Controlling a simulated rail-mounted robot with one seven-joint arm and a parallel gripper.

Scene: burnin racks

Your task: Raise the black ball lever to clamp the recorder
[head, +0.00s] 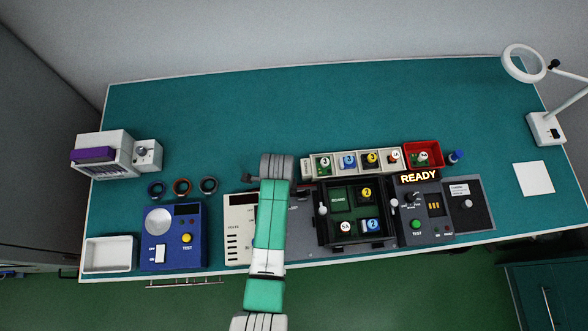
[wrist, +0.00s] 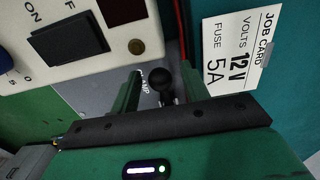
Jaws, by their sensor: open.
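The black ball lever (wrist: 165,80) shows in the wrist view, its round knob standing over a grey panel (wrist: 108,100) with a partly covered label reading like "CLAMP". My gripper (wrist: 163,88) is open, with one green finger on each side of the knob. The picture does not show whether a finger touches it. In the head view my arm hides the lever and the area around it. Part of the grey panel (head: 301,215) shows to the right of the arm. I cannot clearly make out the recorder in either view.
A white unit (head: 237,228) marked VOLTS stands left of my arm. A job card (wrist: 235,45) reads 12 V, fuse 5A. A black board tray (head: 323,222) and a READY test unit (head: 415,210) are to the right. The back of the teal bench (head: 250,110) is clear.

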